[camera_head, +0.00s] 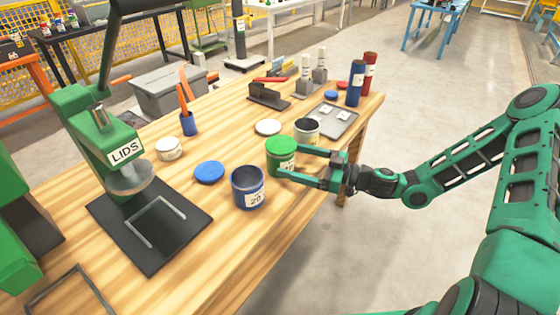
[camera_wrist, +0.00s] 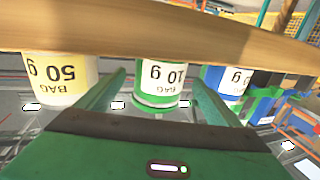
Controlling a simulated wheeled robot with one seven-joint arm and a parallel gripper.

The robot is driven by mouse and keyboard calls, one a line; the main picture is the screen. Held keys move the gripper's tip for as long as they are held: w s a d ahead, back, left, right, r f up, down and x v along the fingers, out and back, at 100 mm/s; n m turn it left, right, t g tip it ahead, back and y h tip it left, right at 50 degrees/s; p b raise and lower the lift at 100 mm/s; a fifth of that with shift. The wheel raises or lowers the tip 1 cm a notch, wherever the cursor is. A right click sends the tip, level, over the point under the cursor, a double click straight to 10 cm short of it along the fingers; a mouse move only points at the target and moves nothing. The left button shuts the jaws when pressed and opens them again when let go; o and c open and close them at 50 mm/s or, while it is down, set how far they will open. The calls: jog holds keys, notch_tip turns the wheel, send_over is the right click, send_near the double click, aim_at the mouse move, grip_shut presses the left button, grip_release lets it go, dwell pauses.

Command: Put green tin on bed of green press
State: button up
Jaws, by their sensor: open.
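The green tin (camera_head: 283,160) has a green lid and white label and stands upright near the table's right edge. It shows inverted in the wrist view (camera_wrist: 160,82), labelled 10 g. My gripper (camera_head: 290,162) is open, its fingers reaching to either side of the tin; I cannot tell whether they touch it. In the wrist view the tin lies between my fingertips (camera_wrist: 157,80). The green press (camera_head: 88,115), marked LIDS, stands at the left.
An open blue tin (camera_head: 248,190) and blue lid (camera_head: 209,172) lie between green tin and press. An open white tin (camera_head: 306,131) stands just behind the green tin. Another green machine (camera_head: 12,215) is partly visible far left.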

jog(key=shift+x, duration=2.65)
jog(key=shift+d+r, duration=0.1)
jog(key=shift+r, duration=0.1)
jog(key=c, duration=1.2)
jog(key=shift+c, duration=0.2)
jog(key=shift+r, duration=0.15)
